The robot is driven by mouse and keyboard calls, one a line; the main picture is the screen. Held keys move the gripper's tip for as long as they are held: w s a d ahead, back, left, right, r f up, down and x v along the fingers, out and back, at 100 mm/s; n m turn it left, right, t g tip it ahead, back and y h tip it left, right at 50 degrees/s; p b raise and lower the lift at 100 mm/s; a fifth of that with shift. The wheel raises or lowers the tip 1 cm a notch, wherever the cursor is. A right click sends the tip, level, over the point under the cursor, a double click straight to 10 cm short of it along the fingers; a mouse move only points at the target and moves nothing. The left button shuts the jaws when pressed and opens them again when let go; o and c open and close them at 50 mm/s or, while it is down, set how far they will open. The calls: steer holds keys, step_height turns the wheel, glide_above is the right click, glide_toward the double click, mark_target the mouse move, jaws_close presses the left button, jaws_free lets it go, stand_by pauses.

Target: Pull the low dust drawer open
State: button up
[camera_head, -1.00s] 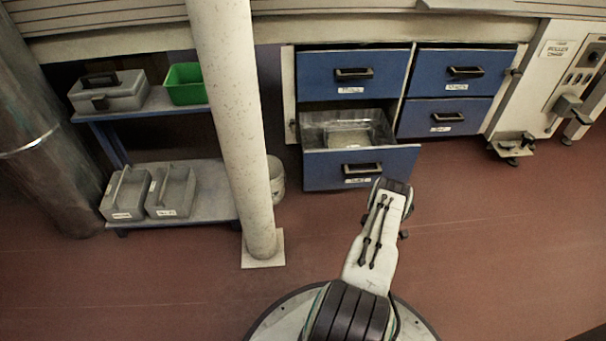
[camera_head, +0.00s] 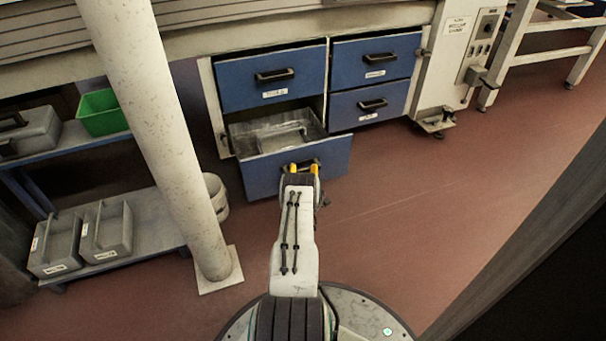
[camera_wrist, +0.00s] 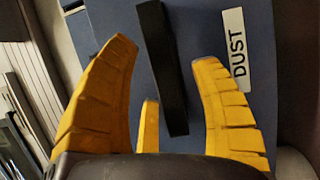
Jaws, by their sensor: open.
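The low dust drawer (camera_head: 262,178) is the lower left one of the blue cabinet and stands pulled out, with its metal inside showing. In the wrist view its blue front (camera_wrist: 205,27) carries a black bar handle (camera_wrist: 162,70) and a white label reading DUST (camera_wrist: 236,55). My gripper (camera_head: 303,168) is at the drawer front, by the handle. Its yellow fingers (camera_wrist: 168,55) are open, one on each side of the handle in the wrist view. I cannot tell whether they touch it. The arm hides part of the drawer front.
A speckled white column (camera_head: 165,140) stands left of the drawer. A blue shelf cart (camera_head: 150,222) with grey caddies and a green bin (camera_head: 103,113) is farther left. A white bucket (camera_head: 215,195) sits behind the column. The red floor (camera_head: 420,190) to the right is clear.

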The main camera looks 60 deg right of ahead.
steer(key=shift+w+d, duration=0.25)
steer(key=shift+d, duration=0.2)
steer(key=shift+o, duration=0.2)
jaws_close()
